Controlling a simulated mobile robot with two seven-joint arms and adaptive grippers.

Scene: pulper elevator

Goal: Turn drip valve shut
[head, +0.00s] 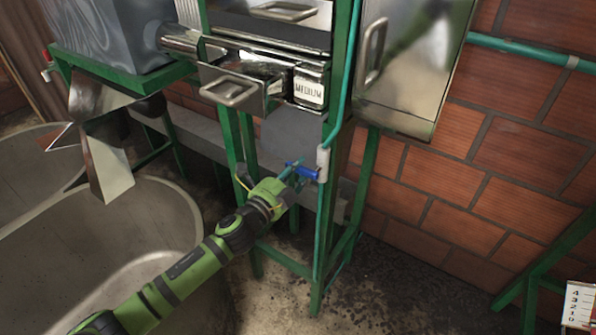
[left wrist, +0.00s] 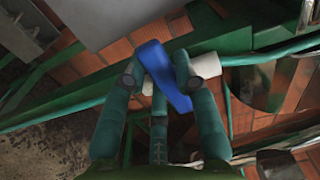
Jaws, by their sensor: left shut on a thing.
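The drip valve has a blue handle (head: 303,171) and a white body (head: 323,160) on a thin green pipe (head: 334,128) that runs down the green frame. My left gripper (head: 292,170) reaches the valve from the left. In the left wrist view, the blue handle (left wrist: 163,75) lies between the fingertips of my left gripper (left wrist: 157,76), which are closed on it. The white valve body (left wrist: 207,65) shows just behind the right finger. The handle lies across the pipe in the head view. My right gripper is not in view.
A green metal frame (head: 233,160) holds steel machinery and a steel box (head: 412,70) above the valve. A large grey tank (head: 150,240) stands at the left. A brick wall (head: 445,180) is behind. Bare floor (head: 390,290) lies at the lower right.

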